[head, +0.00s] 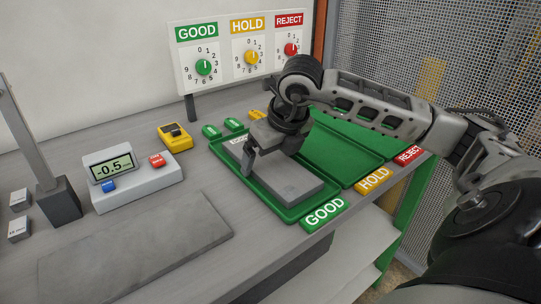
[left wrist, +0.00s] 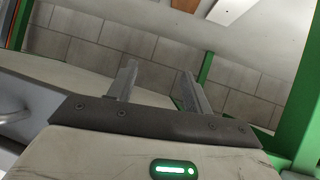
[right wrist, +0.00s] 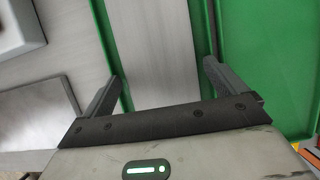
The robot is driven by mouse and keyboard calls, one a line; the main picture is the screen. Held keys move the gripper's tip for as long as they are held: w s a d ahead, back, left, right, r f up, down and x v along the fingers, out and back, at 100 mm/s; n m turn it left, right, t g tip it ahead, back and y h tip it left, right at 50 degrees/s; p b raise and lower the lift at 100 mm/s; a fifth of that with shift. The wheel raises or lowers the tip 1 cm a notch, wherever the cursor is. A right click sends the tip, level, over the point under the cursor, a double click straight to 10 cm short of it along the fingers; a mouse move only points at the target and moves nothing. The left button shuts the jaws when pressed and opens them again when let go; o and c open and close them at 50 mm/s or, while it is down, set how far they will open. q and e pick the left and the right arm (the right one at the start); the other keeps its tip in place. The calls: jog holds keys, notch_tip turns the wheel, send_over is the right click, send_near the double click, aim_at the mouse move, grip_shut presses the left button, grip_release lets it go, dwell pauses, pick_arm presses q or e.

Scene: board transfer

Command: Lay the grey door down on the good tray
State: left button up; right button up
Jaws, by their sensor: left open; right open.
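The grey door (head: 295,185) lies flat inside the green good tray (head: 287,216), which has a green GOOD label at its front. My right gripper (head: 256,164) is over the far half of the door, fingers pointing down, and hides part of it. In the right wrist view the door (right wrist: 155,40) shows between the spread fingers (right wrist: 160,78), with green tray on both sides; I cannot tell if the fingers touch it. My left gripper (left wrist: 158,78) shows only in its wrist view, open and empty, away from the door.
A green hold tray (head: 345,150) is right of the good tray. A scale with a display (head: 110,167), a yellow box (head: 175,137) and a flat grey plate (head: 135,245) lie to the left. A sign board (head: 240,52) stands behind.

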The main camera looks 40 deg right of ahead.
jog(key=p+v, duration=0.1)
jog(key=v, duration=1.4)
jog(key=shift+r+p, duration=0.2)
jog(key=shift+p, duration=0.1)
jog(key=shift+s+a+f, duration=0.1)
jog(key=shift+s, duration=0.05)
